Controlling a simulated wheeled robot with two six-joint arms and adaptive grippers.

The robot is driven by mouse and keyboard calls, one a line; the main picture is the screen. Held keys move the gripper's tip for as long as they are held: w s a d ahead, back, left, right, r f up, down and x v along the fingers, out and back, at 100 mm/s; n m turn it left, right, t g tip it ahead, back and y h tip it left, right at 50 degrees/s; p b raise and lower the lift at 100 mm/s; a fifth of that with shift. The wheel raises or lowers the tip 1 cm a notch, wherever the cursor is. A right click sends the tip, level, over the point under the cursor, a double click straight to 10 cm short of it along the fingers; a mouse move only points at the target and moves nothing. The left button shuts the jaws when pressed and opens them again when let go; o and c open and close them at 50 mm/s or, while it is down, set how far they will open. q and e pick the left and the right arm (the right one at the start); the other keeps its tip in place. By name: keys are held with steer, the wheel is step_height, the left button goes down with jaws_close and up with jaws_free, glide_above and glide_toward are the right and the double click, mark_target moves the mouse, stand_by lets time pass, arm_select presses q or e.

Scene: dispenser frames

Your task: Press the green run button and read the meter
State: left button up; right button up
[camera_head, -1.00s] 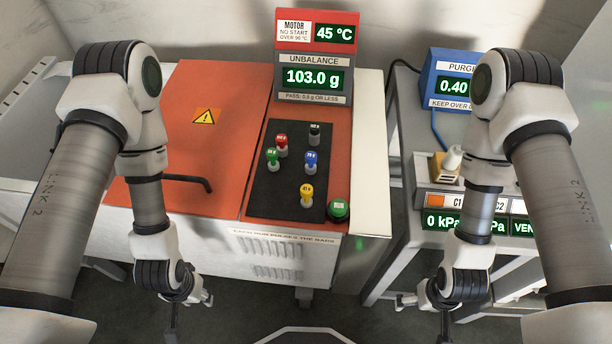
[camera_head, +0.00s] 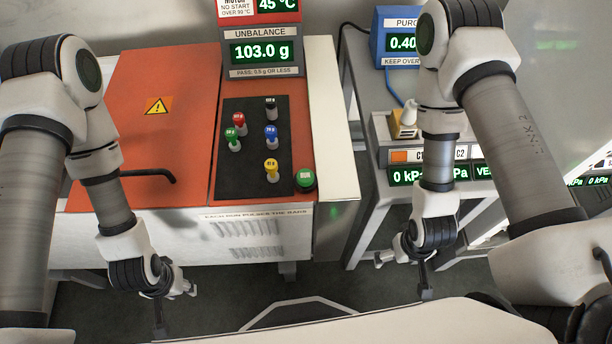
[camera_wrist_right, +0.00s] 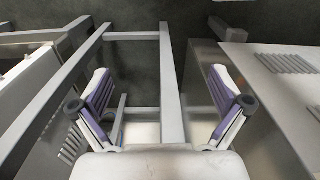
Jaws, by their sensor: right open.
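The green run button (camera_head: 305,180) is at the front right corner of the orange machine top in the head view, uncovered. My left gripper (camera_head: 174,306) hangs in front of the machine, below and left of the button, and looks open and empty. My right gripper (camera_head: 404,276) is open and empty in front of the grey table, below and right of the button. The right wrist view shows its two spread fingers (camera_wrist_right: 163,112) with nothing between them.
Red, green, blue, yellow and black knobbed pieces stand on a black pad (camera_head: 255,150) left of the button. A motor display (camera_head: 274,6) reads 45 °C. A blue purge box (camera_head: 398,40) stands on the grey table at right.

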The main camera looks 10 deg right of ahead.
stand_by(0.3)
jaws_close()
stand_by(1.3)
